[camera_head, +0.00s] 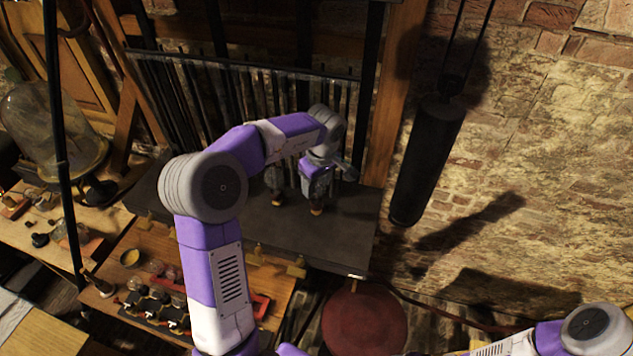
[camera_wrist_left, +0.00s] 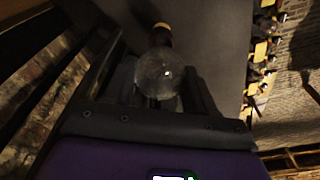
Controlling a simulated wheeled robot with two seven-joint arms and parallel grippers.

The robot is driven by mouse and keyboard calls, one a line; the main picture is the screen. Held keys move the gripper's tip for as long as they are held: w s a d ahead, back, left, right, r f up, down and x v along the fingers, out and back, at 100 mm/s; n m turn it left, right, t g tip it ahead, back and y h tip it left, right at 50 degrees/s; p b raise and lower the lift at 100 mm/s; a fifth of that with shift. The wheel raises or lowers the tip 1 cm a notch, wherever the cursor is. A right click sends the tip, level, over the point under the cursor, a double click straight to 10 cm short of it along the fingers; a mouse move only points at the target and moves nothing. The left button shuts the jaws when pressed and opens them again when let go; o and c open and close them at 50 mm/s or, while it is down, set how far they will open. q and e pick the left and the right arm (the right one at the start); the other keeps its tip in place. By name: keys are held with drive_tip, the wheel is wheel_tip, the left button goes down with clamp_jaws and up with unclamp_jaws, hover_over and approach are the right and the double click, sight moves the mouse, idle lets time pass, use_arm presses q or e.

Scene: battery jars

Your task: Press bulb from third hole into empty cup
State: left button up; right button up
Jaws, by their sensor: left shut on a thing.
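My left gripper (camera_head: 317,196) is shut on a clear glass bulb above the dark tabletop. In the left wrist view the round bulb (camera_wrist_left: 160,75) sits between the fingers of the left gripper (camera_wrist_left: 163,92), with its brass-coloured base (camera_wrist_left: 162,29) pointing away from the gripper. In the head view only the small orange-brown base (camera_head: 317,211) shows below the fingers; whether it touches the surface I cannot tell. A dark shape with a small orange-brown base (camera_head: 276,201) is just left of the gripper, too dim to identify. My right gripper is out of view.
The dark tabletop (camera_head: 225,225) is mostly bare, with brass fittings (camera_head: 296,267) along its front edge. A wooden bench below bears a dark rack (camera_head: 155,310) and a small yellow bowl (camera_head: 130,258). A dark hanging cylinder (camera_head: 427,160) is at right; a round red seat (camera_head: 363,325) is below.

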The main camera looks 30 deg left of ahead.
use_arm(q)
drive_tip(key=o, duration=1.3)
drive_tip(key=shift+c, duration=0.2)
drive_tip(key=r, duration=0.5)
drive_tip(key=d+r, duration=0.1)
drive_tip(key=r, duration=0.1)
drive_tip(key=shift+s+r, duration=0.15)
drive_tip(key=shift+r, duration=0.1)
